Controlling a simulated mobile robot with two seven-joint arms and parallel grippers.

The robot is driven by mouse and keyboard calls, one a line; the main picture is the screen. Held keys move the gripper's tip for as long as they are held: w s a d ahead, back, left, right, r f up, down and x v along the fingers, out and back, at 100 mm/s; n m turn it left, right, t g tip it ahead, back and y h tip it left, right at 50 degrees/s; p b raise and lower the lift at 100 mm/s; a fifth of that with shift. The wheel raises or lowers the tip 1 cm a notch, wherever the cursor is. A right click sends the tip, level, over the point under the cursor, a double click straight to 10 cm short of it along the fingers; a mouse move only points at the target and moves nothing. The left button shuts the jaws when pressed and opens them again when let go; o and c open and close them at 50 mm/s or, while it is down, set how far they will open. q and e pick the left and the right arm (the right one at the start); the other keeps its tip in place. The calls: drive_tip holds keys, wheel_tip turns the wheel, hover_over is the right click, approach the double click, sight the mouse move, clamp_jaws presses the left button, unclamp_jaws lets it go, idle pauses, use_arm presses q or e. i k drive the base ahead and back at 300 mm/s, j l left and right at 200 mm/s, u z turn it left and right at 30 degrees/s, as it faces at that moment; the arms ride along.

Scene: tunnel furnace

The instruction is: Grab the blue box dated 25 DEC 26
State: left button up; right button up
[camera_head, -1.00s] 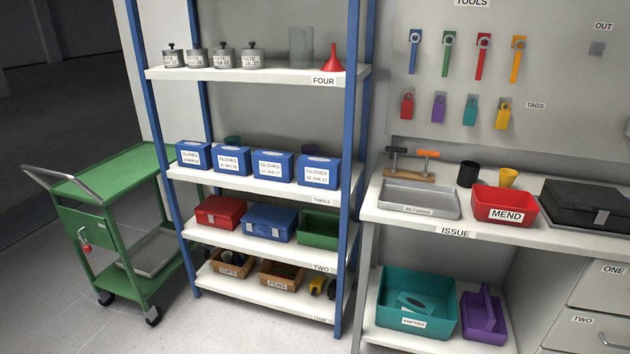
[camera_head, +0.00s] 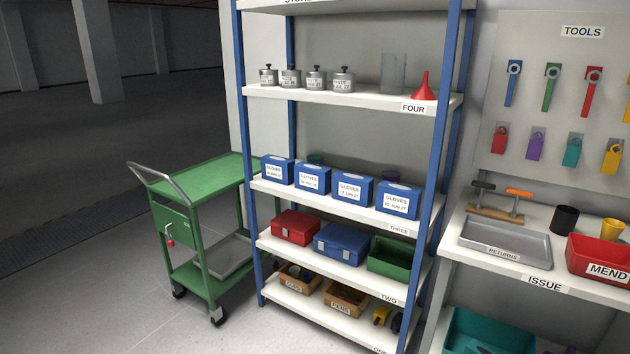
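Several blue boxes labelled GLOVES stand in a row on shelf THREE of the blue-post rack. From left to right they are the first box (camera_head: 277,169), the second box (camera_head: 312,178), the third box (camera_head: 352,187) and the rightmost box (camera_head: 398,200). Each has a white front label with a small date line. The dates are too small to read surely; the rightmost seems to end in JUN 27. A larger blue case (camera_head: 342,243) sits on shelf TWO. Neither of my grippers is in view.
A green trolley (camera_head: 205,180) stands left of the rack. Shelf FOUR (camera_head: 375,98) holds several grey canisters and a red funnel (camera_head: 424,88). The ISSUE bench (camera_head: 480,258) is at right, with a RETURNS tray (camera_head: 506,246). Floor is open in front of the trolley.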

sight(313, 178)
drive_tip(key=i+z, duration=0.15)
drive_tip(key=i, duration=0.25)
drive_tip(key=i+j+z, duration=0.1)
drive_tip(key=i, duration=0.35)
